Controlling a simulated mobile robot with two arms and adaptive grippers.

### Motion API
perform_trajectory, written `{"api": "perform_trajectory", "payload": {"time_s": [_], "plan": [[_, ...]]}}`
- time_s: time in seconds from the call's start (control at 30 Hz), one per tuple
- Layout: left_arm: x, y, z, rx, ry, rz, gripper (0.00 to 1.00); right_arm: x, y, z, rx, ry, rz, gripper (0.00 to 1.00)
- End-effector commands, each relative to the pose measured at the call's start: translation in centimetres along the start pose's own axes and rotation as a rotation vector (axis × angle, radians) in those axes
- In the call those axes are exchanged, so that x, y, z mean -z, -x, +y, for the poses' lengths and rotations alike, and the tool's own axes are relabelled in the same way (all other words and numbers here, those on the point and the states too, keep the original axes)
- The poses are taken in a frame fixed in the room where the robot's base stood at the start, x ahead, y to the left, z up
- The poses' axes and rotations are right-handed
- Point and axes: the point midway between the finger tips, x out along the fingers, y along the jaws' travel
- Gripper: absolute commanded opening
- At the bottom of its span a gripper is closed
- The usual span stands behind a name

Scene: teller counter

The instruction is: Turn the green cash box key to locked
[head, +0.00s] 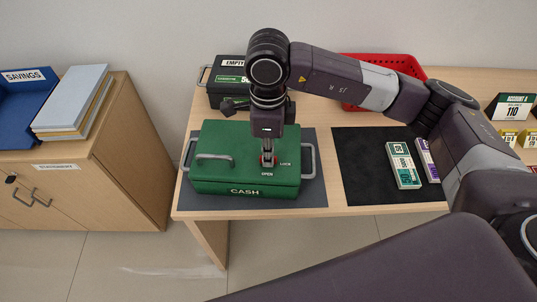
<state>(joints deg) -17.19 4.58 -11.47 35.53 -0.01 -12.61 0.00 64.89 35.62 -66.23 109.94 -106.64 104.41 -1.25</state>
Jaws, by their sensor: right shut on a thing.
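The green cash box (235,180) sits shut on a dark mat on the counter, with "CASH" on its front edge. My right gripper (267,154) points down over the lid, shut on the key. The fingers cover much of the key, so its exact angle is hard to tell. My left gripper is not in the head view.
A black "EMPTY" box (229,72) stands behind the cash box. A red basket (370,108) is at the back. Banknote bundles (403,166) lie on a black mat (360,187) to the right. A wooden cabinet (128,150) with folders stands at left.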

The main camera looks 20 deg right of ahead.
Motion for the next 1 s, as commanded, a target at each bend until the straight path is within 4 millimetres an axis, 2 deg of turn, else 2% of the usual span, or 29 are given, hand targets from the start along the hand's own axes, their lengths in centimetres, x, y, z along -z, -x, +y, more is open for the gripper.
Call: {"api": "perform_trajectory", "payload": {"time_s": [0.27,0.3,0.47,0.77,0.87,1.0], "plan": [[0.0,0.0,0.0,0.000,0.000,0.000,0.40,-0.1,0.1,0.0,0.001,0.003,-0.002,0.00],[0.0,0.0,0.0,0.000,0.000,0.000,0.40,-0.1,0.1,0.0,0.001,0.003,-0.002,0.09],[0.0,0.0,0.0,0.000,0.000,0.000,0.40,-0.1,0.1,0.0,0.001,0.002,-0.002,0.25],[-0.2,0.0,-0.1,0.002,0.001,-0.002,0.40,0.0,0.2,0.0,0.001,0.001,-0.001,0.25],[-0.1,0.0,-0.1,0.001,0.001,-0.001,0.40,-0.1,1.1,-0.1,0.002,0.002,-0.002,0.25],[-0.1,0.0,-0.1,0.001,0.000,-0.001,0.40,-0.1,3.6,-0.1,0.004,0.002,-0.004,0.25]]}}
